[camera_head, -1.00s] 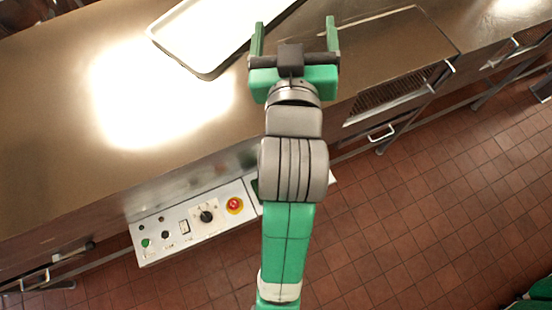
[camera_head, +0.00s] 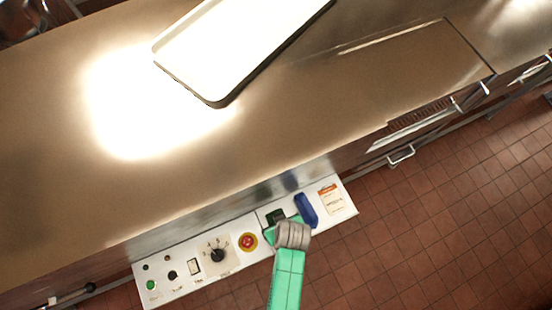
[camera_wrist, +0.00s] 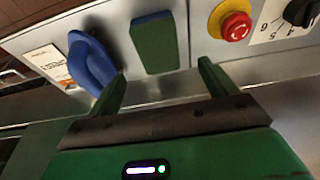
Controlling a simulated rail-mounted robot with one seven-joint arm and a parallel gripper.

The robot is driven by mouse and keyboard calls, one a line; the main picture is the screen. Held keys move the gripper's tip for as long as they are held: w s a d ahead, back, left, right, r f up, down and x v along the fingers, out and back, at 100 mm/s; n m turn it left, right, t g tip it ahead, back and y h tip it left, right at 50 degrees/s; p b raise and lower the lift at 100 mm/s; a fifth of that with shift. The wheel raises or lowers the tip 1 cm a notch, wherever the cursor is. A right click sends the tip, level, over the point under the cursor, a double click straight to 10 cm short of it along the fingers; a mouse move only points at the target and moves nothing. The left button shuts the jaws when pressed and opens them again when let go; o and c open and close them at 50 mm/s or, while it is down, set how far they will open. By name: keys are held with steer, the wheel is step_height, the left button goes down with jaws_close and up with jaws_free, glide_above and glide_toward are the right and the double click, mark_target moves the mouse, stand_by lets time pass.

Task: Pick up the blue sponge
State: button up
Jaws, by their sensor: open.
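In the wrist view the blue object (camera_wrist: 92,62) looks rounded and curved. It is left of the left finger, which is close to its lower end; I cannot tell whether they touch. My gripper (camera_wrist: 160,78) is open and empty. The green pad (camera_wrist: 155,42) lies ahead, between the lines of the two fingers. In the head view my arm mostly hides the gripper.
The control panel (camera_head: 185,285) carries a red stop button (camera_head: 248,242), a black dial (camera_head: 217,255) and a printed label (camera_head: 331,199). A white tray (camera_head: 222,102) lies on the steel counter (camera_head: 60,190), which has much bare room. Handles stick out at right.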

mark_target(269, 217)
steer(key=x, duration=0.7)
steer(key=shift+s+d+f+b, duration=0.15)
steer(key=shift+s+d+b, duration=0.05)
steer(key=shift+b, duration=0.15)
steer(key=shift+f, duration=0.25)
steer(key=c, duration=1.1)
